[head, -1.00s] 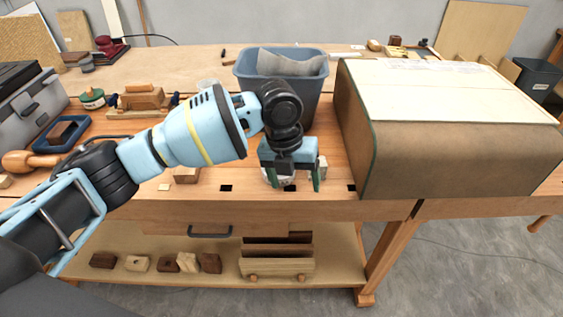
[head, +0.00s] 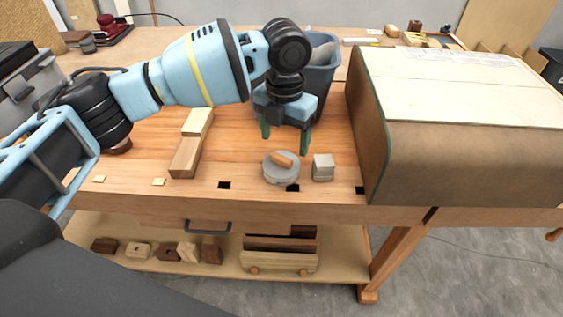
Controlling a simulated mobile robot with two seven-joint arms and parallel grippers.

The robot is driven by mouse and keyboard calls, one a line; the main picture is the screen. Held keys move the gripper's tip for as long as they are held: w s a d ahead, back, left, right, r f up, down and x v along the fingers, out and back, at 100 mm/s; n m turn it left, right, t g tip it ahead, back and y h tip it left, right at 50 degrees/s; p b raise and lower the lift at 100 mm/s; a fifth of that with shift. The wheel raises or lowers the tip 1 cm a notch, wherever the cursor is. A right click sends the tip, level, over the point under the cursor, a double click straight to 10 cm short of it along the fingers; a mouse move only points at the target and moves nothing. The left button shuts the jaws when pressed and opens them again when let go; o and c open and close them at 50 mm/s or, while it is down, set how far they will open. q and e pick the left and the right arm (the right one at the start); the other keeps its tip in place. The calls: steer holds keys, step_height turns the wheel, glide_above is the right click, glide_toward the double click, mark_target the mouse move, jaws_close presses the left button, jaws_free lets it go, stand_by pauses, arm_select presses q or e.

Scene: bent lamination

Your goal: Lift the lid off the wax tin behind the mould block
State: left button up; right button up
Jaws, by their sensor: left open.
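My left gripper (head: 285,140) is open and empty, its green fingers pointing down over the bench. Just in front of the fingers and apart from them lies a low, round grey tin-like object (head: 270,172) with a small wooden bar (head: 282,160) across its top. I cannot tell for sure that it is the wax tin, or whether its top is a loose lid. A large brown block with a curved front edge (head: 440,150) and a pale top, perhaps the mould block, stands to its right. My right gripper is not in view.
A small grey block (head: 323,167) sits just right of the round object. A blue-grey bin (head: 322,75) stands behind my gripper. Wooden blocks (head: 186,157) lie to the left. Dark square holes (head: 224,185) line the bench's front edge.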

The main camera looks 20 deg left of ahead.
mark_target(281, 157)
arm_select(q)
steer(key=shift+s+a+f, duration=0.1)
steer(key=shift+a+f, duration=0.1)
steer(key=shift+f, duration=1.05)
steer(key=shift+a+f, duration=0.15)
steer(key=shift+f, duration=1.1)
steer(key=shift+c, duration=0.4)
steer(key=c, duration=1)
